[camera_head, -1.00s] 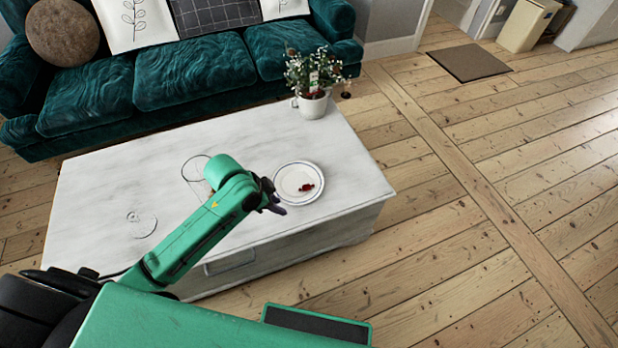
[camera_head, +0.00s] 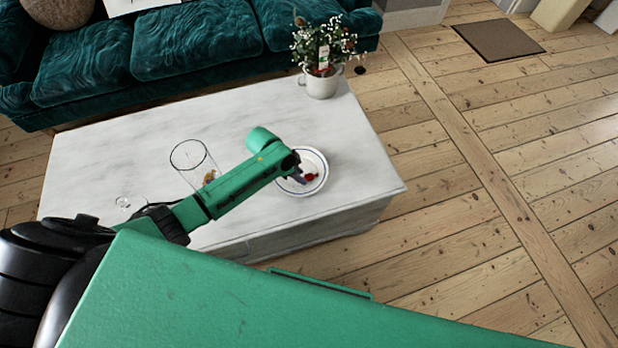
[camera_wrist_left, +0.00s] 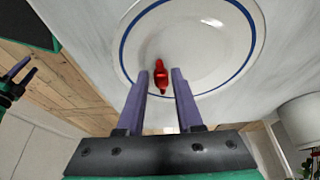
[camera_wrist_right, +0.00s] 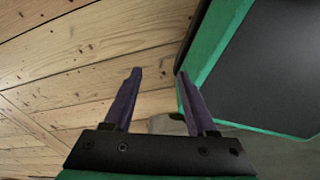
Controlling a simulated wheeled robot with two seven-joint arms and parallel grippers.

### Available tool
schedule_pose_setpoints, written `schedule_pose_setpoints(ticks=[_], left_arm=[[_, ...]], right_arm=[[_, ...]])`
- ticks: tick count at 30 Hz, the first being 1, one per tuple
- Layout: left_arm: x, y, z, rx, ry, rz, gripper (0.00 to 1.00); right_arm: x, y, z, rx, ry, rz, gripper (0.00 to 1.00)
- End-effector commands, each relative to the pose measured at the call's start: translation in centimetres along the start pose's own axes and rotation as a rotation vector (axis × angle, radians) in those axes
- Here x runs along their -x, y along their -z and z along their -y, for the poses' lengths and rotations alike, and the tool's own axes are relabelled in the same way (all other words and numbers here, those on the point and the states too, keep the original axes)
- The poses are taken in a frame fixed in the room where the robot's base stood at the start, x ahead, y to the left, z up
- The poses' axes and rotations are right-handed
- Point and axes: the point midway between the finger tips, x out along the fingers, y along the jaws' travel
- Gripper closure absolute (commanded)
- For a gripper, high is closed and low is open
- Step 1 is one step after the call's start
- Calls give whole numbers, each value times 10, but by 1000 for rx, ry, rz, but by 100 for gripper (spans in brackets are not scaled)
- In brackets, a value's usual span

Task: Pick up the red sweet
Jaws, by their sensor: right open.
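The red sweet (camera_head: 310,177) lies on a white plate with a blue rim (camera_head: 322,160) on the table. In the left wrist view the red sweet (camera_wrist_left: 161,76) shows just beyond and between the fingertips, on the plate (camera_wrist_left: 190,38). My left gripper (camera_wrist_left: 162,80) is open, with its two purple fingers apart and nothing clearly held. In the head view my left gripper (camera_head: 297,180) is at the plate's near left part, partly hidden by its arm. My right gripper (camera_wrist_right: 157,75) is open and empty, away from the table above the floorboards.
The white table (camera_head: 240,115) also holds a clear glass (camera_head: 193,160), a small glass item (camera_head: 124,203) and a potted plant (camera_head: 322,80) at the back right corner. A teal sofa (camera_head: 190,45) stands behind.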

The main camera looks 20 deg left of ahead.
Motion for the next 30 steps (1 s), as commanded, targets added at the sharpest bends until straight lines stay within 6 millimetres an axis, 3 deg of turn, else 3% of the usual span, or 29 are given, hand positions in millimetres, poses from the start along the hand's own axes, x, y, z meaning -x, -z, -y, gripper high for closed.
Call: schedule_pose_setpoints(ticks=[2,8,11,12,23,26,30], left_arm=[[-12,-1,0,0,0,2,65],[-13,0,0,0,1,1,65],[-13,0,0,0,1,1,96],[-13,0,0,0,1,1,100],[-8,1,0,0,1,1,100],[3,6,1,-1,2,0,100],[39,21,1,-3,3,-2,100]], right_arm=[[-5,-2,1,-1,1,2,43],[-4,-7,2,-1,2,11,43],[-4,-10,2,-1,3,15,43],[-4,-11,2,-1,3,17,43],[-2,-11,2,-2,2,19,43],[2,-11,2,-2,2,19,43],[14,-10,1,-2,1,19,43]])
